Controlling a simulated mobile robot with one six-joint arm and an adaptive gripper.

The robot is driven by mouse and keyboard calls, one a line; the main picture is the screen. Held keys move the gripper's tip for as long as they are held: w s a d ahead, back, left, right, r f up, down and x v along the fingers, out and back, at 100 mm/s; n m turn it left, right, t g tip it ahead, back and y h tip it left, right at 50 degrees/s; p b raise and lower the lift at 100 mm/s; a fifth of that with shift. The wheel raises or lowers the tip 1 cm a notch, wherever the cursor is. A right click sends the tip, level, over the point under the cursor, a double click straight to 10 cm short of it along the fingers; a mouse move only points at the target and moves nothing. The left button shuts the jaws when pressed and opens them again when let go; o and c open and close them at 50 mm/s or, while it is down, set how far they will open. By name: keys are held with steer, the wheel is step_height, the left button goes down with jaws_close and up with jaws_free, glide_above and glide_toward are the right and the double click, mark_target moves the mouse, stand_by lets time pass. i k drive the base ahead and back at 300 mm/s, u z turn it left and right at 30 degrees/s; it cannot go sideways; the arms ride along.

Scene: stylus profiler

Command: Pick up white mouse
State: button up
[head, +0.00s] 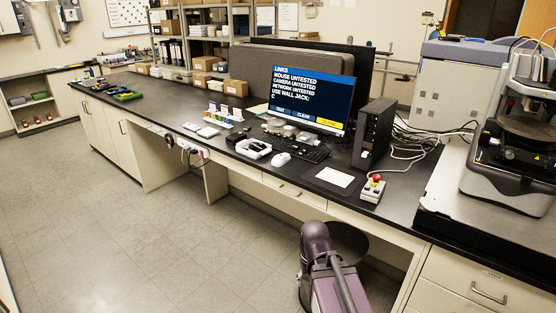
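A small white mouse (281,159) lies on the black benchtop (190,118) near its front edge, in front of the black keyboard (305,148). It sits just right of a white tray (253,149) that holds dark items. Nothing covers the mouse in the head view. My gripper is not in view. Only a purple link of my arm shows at the bottom, below and right of the mouse and apart from it.
A monitor (318,93) and a black computer box (374,133) stand behind. A control box with a red button (373,189) and a white sheet (335,177) lie to the right. A profiler instrument (515,140) stands far right. The floor (150,230) in front is clear.

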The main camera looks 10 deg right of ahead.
mark_target(278, 161)
steer(key=u, duration=0.05)
steer(key=k, duration=0.65)
steer(key=z, duration=0.5)
steer(key=i, duration=1.5)
steer(key=u, duration=0.2)
